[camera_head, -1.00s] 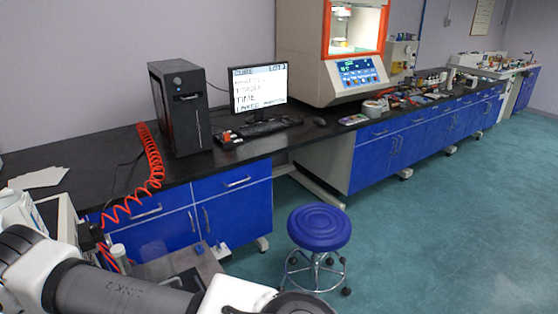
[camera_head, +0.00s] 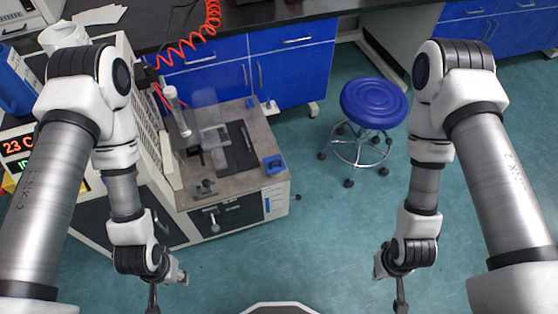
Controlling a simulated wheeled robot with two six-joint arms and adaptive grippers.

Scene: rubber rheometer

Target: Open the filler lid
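A low machine (camera_head: 275,142) with a grey-brown top stands left of centre. A small grey raised part (camera_head: 212,137) sits on its top, beside a dark slot (camera_head: 242,145). I cannot tell for sure which part is the filler lid. My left gripper (camera_head: 168,287) hangs in front of the machine's near side, lower left, apart from it. Its fingers look spread and empty. My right gripper (camera_head: 390,286) hangs over the floor at lower right, well away from the machine. Its fingers also look spread, with nothing between them. Both tips are near the bottom edge.
A red coiled hose (camera_head: 190,40) runs down behind the machine. A white upright tube (camera_head: 177,110) stands at its back left. A red digital display (camera_head: 17,147) is at far left. A blue stool (camera_head: 374,102) stands to the right.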

